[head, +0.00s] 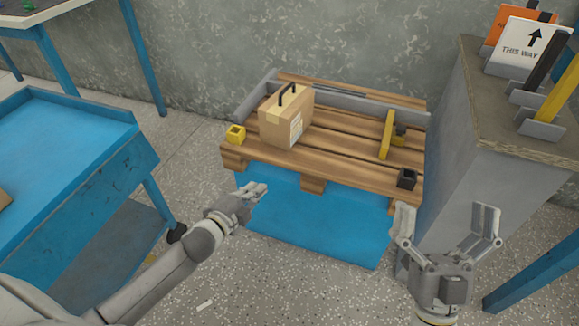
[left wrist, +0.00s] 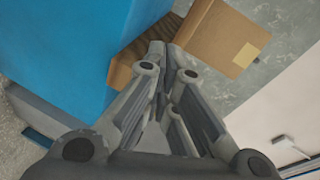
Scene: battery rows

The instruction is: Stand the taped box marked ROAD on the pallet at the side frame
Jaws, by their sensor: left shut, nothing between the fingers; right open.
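A taped cardboard box (head: 275,127) with a black handle stands upright on the wooden pallet (head: 335,165), toward its left end. A pale label is on its right face; its print is too small to read. A grey frame (head: 253,97) runs along the pallet's left side, close to the box; I cannot tell whether they touch. My left gripper (head: 262,188) is shut and empty, in front of the pallet and apart from the box. In the left wrist view its fingers (left wrist: 172,50) are together and a cardboard surface (left wrist: 210,40) shows beyond. My right gripper (head: 445,215) is open and empty.
A yellow corner block (head: 235,134), a yellow bracket (head: 386,135) and a black corner block (head: 407,179) are on the pallet. A blue bench (head: 60,150) stands left; a grey cabinet (head: 480,150) with signs stands right.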

